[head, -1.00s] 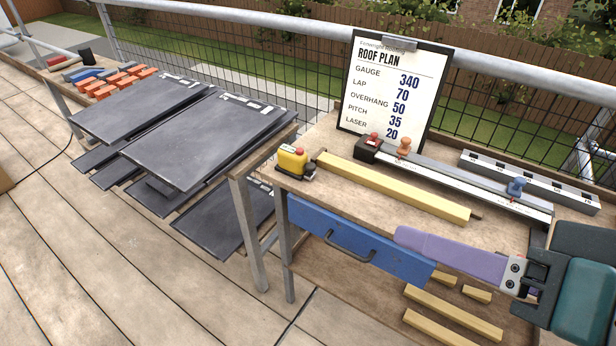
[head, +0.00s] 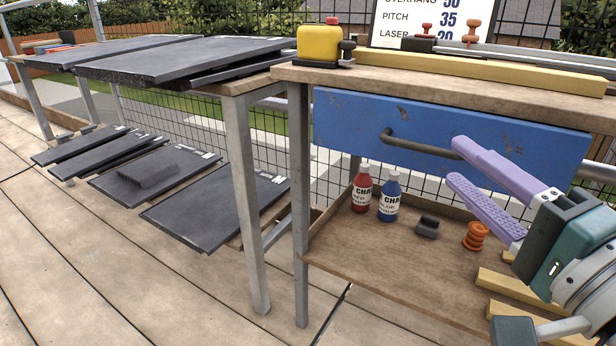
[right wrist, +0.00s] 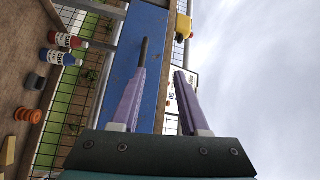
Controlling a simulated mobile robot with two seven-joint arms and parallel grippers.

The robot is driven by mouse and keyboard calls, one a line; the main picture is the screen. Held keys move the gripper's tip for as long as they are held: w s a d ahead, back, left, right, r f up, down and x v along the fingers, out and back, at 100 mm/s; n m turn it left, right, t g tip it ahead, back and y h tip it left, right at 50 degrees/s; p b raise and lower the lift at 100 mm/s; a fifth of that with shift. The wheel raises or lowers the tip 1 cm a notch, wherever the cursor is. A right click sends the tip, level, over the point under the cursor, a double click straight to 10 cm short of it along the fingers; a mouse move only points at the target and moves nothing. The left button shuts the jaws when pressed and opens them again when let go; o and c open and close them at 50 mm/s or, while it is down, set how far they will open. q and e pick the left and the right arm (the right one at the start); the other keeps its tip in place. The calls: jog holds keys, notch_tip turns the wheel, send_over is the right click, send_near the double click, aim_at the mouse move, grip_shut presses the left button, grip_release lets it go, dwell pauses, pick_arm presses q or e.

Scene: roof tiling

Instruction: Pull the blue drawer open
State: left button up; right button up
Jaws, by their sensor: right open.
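The blue drawer (head: 340,122) sits under the bench top in the head view, its front about flush with the bench edge. Its dark bar handle (head: 420,148) runs across the middle of the front. My right gripper (head: 452,162) is open, its two purple fingers pointing left at the handle's right end. The upper finger overlaps that end in the picture; contact cannot be told. In the right wrist view the handle (right wrist: 144,50) stands just beyond the left fingertip, in front of the blue drawer front (right wrist: 122,65). Nothing shows between the fingers. My left gripper is not in view.
The bench top (head: 400,78) carries a yellow tool (head: 319,45) and a yellow batten (head: 480,70). The lower shelf (head: 370,250) holds a red bottle (head: 362,190), a blue bottle (head: 390,198) and an orange spool (head: 476,237). Dark tiles (head: 180,62) lie left. The deck before the drawer is clear.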

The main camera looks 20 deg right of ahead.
aim_at(422, 150)
jog(key=shift+m+t+h, duration=0.3)
jog(key=shift+m+h, duration=0.2)
jog(key=shift+m, duration=0.3)
jog(key=w+b, duration=0.1)
jog(key=w, duration=0.2)
jog(key=w+d+f+b, duration=0.1)
jog(key=w, duration=0.3)
jog(key=w+f+b, duration=0.1)
jog(key=w, duration=0.2)
jog(key=shift+w+d, duration=0.3)
jog(key=shift+d, duration=0.05)
pick_arm(q)
jog(key=f, duration=0.2)
jog(key=a+f, duration=0.1)
jog(key=f, duration=0.2)
pick_arm(e)
grip_shut()
pick_arm(q)
jog(key=shift+d, duration=0.15)
